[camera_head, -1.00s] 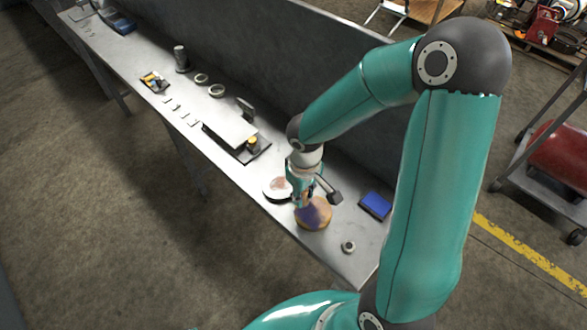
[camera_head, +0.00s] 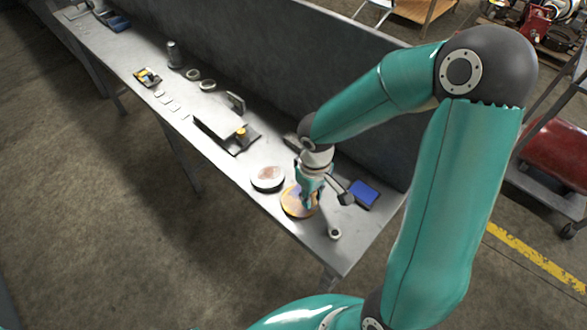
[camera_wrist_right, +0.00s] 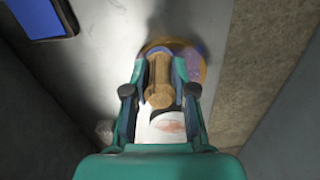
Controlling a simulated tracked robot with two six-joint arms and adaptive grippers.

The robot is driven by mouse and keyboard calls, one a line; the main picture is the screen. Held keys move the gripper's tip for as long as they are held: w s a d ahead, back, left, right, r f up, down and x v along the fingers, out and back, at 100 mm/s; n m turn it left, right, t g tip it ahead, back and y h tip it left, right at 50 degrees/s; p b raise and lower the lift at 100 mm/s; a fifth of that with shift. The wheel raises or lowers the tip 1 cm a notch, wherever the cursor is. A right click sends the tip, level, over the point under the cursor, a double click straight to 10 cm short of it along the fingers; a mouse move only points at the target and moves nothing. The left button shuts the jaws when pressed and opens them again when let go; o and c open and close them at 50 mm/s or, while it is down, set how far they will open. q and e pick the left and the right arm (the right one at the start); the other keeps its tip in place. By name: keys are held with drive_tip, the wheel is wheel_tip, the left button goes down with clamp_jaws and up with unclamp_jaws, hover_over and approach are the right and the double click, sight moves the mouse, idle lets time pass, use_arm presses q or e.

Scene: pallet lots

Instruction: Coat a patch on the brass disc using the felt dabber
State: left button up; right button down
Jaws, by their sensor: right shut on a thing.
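The brass disc (camera_head: 290,203) lies on the metal bench near its right end, orange-gold with a purple area. It also shows in the wrist view (camera_wrist_right: 198,66), partly hidden behind my gripper. My right gripper (camera_head: 309,197) is over the disc's right part. In the wrist view it (camera_wrist_right: 161,95) is shut on the felt dabber (camera_wrist_right: 160,78), a tan-brown round-ended piece. I cannot tell whether the dabber touches the disc. A white round dish (camera_head: 268,184) with a brownish-pink top stands just left of the disc. My left gripper is not in view.
A blue pad in a dark tray (camera_head: 364,194) lies right of the disc, and a small ring (camera_head: 335,234) is near the front edge. A light plate on a dark base (camera_head: 220,122) stands farther along. A dark panel (camera_head: 290,70) runs behind the bench.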

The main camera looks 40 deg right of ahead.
sight(315, 193)
drive_tip(key=shift+s, duration=0.4)
drive_tip(key=shift+s+r+p, duration=0.2)
drive_tip(key=shift+r+p, duration=0.55)
drive_tip(key=shift+r, duration=0.5)
drive_tip(key=shift+w+r+p, duration=0.15)
drive_tip(key=shift+r+p, duration=0.4)
drive_tip(key=shift+r, duration=0.05)
drive_tip(key=shift+r+p, duration=0.55)
drive_tip(key=shift+r, duration=0.3)
drive_tip(key=shift+r+p, duration=1)
drive_tip(key=shift+r, duration=0.3)
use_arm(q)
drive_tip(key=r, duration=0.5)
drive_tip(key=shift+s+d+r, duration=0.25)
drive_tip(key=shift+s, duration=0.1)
